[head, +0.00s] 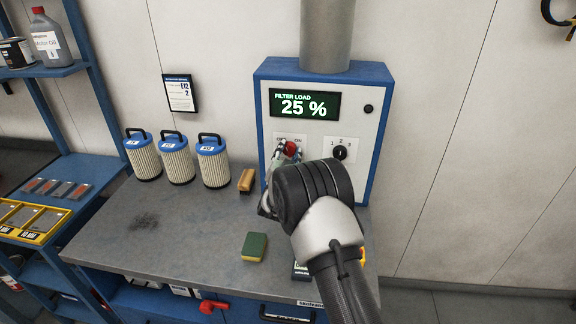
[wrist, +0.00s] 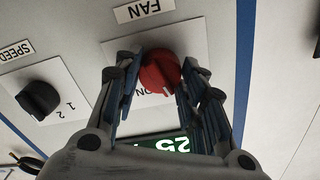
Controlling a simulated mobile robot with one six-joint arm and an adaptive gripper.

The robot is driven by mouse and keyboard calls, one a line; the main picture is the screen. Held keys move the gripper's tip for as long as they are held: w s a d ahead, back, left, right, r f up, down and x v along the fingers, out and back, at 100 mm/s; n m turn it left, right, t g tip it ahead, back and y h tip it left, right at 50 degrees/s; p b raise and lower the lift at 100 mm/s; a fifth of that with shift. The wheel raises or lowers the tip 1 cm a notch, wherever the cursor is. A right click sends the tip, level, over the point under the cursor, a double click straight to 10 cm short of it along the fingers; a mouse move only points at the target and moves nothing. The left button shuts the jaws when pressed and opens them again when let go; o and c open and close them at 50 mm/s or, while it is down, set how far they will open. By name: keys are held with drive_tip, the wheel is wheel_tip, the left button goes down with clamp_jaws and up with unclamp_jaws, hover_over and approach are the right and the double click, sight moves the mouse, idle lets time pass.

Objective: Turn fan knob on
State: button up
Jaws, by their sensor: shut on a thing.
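The red fan knob (head: 291,148) is on the front of the blue and white control box, on a plate with OFF at left and ON at right. My gripper (head: 284,154) reaches it from the front and partly hides it. In the wrist view, the red knob (wrist: 158,72) sits between my two fingers, which are shut on its sides, under the FAN label (wrist: 143,10). A white mark on the knob points toward the lower part of that view, near the letters ON.
The black speed knob (head: 340,153) is just right of the fan knob. The display (head: 304,104) reads filter load 25 %. Several filters (head: 176,160), a wooden-handled brush (head: 246,181) and a sponge (head: 254,246) are on the bench (head: 185,245).

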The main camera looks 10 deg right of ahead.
drive_tip(key=m+b, duration=0.2)
drive_tip(key=b, duration=0.1)
drive_tip(key=m+b, duration=0.1)
drive_tip(key=b, duration=0.2)
drive_tip(key=shift+f+m, duration=0.3)
drive_tip(key=shift+m, duration=0.1)
drive_tip(key=m+b, duration=0.3)
drive_tip(key=b, duration=0.2)
drive_tip(key=shift+m+b, duration=0.3)
drive_tip(key=m+b, duration=0.2)
drive_tip(key=shift+r+b, duration=0.15)
drive_tip(key=shift+b, duration=0.15)
drive_tip(key=shift+r+m+b, duration=0.15)
drive_tip(key=shift+m+b, duration=0.35)
drive_tip(key=shift+m, duration=1.1)
drive_tip(key=o, duration=1.1)
drive_tip(key=v, duration=1.2)
